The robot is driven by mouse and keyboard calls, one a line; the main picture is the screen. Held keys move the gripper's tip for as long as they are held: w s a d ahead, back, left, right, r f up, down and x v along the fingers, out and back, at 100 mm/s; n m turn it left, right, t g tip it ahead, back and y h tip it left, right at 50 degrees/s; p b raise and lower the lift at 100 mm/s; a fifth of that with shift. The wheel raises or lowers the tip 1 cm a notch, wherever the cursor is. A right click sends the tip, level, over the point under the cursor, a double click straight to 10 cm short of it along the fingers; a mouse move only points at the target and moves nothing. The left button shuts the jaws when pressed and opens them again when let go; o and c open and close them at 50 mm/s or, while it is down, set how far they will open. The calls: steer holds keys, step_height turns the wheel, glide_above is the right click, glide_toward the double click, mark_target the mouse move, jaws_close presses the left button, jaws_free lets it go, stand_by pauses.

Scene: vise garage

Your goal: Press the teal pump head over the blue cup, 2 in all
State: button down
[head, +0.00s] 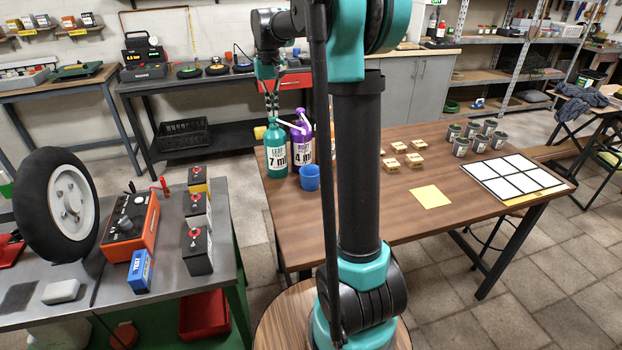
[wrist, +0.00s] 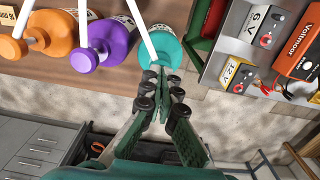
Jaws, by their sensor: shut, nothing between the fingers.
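The teal bottle (head: 276,155), labelled 7 ml, stands upright at the work table's left end. It also shows in the wrist view (wrist: 172,50). My gripper (head: 271,112) points down directly over its top, fingers closed together with nothing between them. In the wrist view my fingertips (wrist: 162,72) overlap the teal bottle's near edge and hide its pump head; contact cannot be told. A white spout (wrist: 145,28) runs from there. The blue cup (head: 310,178) stands on the table in front of the purple bottle (head: 303,150). The cup does not show in the wrist view.
The purple pump head (wrist: 82,61) and orange pump head (wrist: 12,50) stand beside the teal one. Small wooden blocks (head: 391,165), a yellow sheet (head: 431,197), grey cans (head: 461,147) and a white grid board (head: 512,177) lie further right. A left bench holds batteries (head: 197,250).

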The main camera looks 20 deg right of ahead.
steer(key=shift+r, duration=0.1)
stand_by(0.3)
steer(key=shift+r, duration=1.35)
steer(key=shift+f, duration=0.1)
steer(key=shift+f, duration=1.45)
steer(key=shift+r, duration=1.6)
step_height(320, 180, up, 6)
